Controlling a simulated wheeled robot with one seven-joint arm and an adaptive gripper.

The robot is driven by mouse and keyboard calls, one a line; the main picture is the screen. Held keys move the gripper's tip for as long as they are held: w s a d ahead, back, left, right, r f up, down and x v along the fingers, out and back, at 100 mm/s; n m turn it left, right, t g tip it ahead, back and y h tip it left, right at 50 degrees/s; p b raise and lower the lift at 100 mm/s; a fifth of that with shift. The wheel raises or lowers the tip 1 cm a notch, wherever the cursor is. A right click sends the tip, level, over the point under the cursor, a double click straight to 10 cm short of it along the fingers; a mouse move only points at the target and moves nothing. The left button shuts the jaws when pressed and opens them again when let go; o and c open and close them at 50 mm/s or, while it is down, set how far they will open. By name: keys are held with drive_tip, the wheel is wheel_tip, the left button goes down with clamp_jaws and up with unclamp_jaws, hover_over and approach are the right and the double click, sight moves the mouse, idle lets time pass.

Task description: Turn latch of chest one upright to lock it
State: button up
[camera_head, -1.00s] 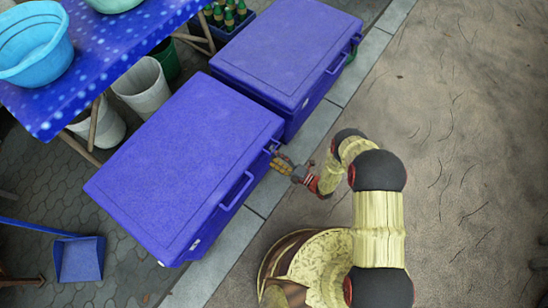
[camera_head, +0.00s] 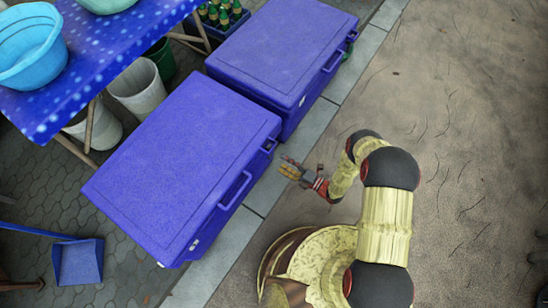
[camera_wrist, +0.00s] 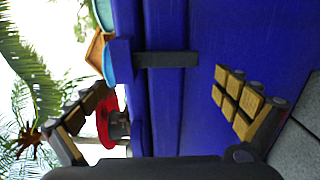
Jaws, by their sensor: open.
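The near blue chest (camera_head: 180,165) stands closed on the pavement, with a handle (camera_head: 235,190) on its front side. Its dark latch (camera_head: 268,146) is small near the far front corner. In the wrist view the latch (camera_wrist: 165,59) is a dark bar lying straight across the lid seam on the blue wall (camera_wrist: 225,40), square to the lid edge, so it looks upright on the chest. My gripper (camera_head: 284,165) is open and empty, a short gap out from the chest front. In the wrist view my gripper's fingers (camera_wrist: 165,105) are spread wide, with the latch ahead between them, untouched.
A second blue chest (camera_head: 285,55) stands just behind the near one. A blue table (camera_head: 110,50) with basins and a grey bucket (camera_head: 140,88) are to the left. The brown ground (camera_head: 460,130) on the right is clear.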

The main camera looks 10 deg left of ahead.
drive_tip(key=v, duration=0.6)
idle(0.6)
